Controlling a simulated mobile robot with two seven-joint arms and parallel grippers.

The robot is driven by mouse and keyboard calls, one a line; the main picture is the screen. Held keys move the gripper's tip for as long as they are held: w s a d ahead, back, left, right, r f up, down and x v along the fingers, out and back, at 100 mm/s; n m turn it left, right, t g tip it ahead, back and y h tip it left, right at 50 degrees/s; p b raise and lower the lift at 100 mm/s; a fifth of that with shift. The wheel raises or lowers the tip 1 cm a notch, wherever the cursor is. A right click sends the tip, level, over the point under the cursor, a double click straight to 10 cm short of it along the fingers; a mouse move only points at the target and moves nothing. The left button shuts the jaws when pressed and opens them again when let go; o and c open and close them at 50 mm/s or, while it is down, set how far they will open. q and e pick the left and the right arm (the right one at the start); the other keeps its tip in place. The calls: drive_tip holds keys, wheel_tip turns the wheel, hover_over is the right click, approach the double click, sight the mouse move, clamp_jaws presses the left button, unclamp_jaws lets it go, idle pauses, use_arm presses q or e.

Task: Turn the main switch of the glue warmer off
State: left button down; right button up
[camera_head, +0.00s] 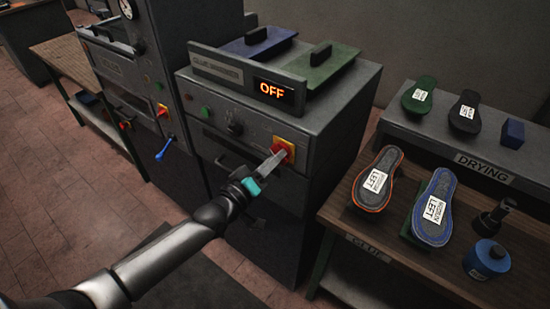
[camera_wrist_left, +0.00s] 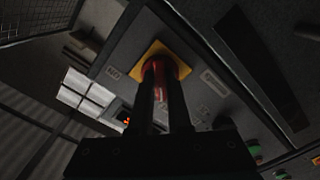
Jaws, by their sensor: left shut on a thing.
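The glue warmer (camera_head: 305,140) is a grey cabinet with a display (camera_head: 272,91) on top that reads OFF in orange. Its main switch (camera_head: 284,150) is a red knob on a yellow plate at the right of the front panel. My left gripper (camera_head: 273,163) reaches up to it from the lower left and is shut on the red knob. In the left wrist view the fingers (camera_wrist_left: 165,100) lie on both sides of the red knob (camera_wrist_left: 166,70), with the yellow plate (camera_wrist_left: 152,50) behind. The fingers hide part of the knob. My right gripper is not in view.
A green button (camera_head: 205,112) and a black dial (camera_head: 235,129) sit left of the switch. A blue lid (camera_head: 258,42) and a green lid (camera_head: 322,68) lie on top. At right, a bench (camera_head: 345,225) holds soles and a blue can (camera_head: 487,258). Another machine (camera_head: 130,75) stands at left.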

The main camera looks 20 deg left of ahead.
use_arm(q)
drive_tip(key=c, duration=0.9)
unclamp_jaws()
drive_tip(key=shift+o, duration=0.2)
drive_tip(key=v, duration=1.5)
drive_tip(key=shift+s, duration=0.15)
drive_tip(key=s+a+f+m+g+y+b, duration=0.1)
drive_tip(key=s+a+f+g+y+b, duration=0.1)
drive_tip(key=f, duration=0.8)
drive_tip(key=s+a+f+m+g+y+b, duration=0.1)
drive_tip(key=s+a+f+g, duration=0.15)
drive_tip(key=f, duration=0.75)
drive_tip(key=s+a+f+m+g+y+b, duration=0.1)
drive_tip(key=s+f+g+y+b, duration=0.15)
drive_tip(key=f, duration=0.85)
drive_tip(key=s+d+f+m+g+b, duration=0.2)
drive_tip(key=s+d+f+g, duration=0.1)
drive_tip(key=s+f, duration=0.8)
drive_tip(key=s+d+f+m+g+b, duration=0.2)
drive_tip(key=s+f+g, duration=0.4)
drive_tip(key=s+f, duration=0.4)
drive_tip(key=s+d, duration=0.1)
drive_tip(key=s, duration=0.3)
drive_tip(key=shift+d+f+m+y+b, duration=0.2)
drive_tip(key=shift+f+m+y+b, duration=0.15)
drive_tip(key=shift+f+m+b, duration=0.05)
